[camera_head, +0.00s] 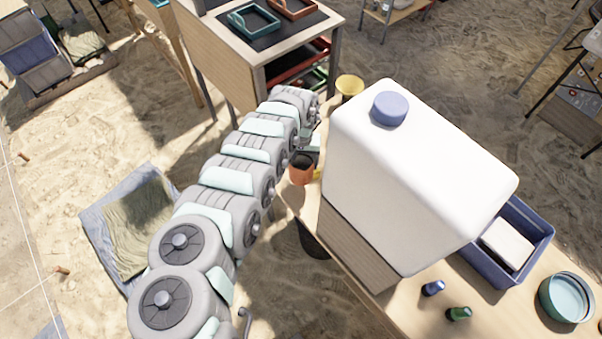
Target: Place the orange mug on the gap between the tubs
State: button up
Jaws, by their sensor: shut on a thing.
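The orange mug (301,174) is in the middle of the view, over the table's left end, with its dark opening facing up. My gripper (312,152) is at the mug, shut on it; my arm and the white canister hide most of the fingers. A blue rectangular tub (541,247) with a white block in it stands at the right of the table. A round teal tub (567,297) stands right of it. A narrow strip of bare wood, the gap (540,277), lies between these two tubs.
A large white canister (420,170) with a blue cap stands between my gripper and the tubs and hides much of the table (405,310). A yellow cup (349,86) is behind it. Small blue (433,288) and green (459,313) items lie near the front.

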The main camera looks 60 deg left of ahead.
notch_tip(320, 180, down, 7)
jog(key=b, duration=0.3)
jog(key=shift+f, duration=0.15)
jog(key=o, duration=1.4)
notch_tip(320, 180, up, 11)
jog(key=p, duration=0.4)
jog(key=shift+o, duration=0.4)
jog(key=shift+r, duration=0.65)
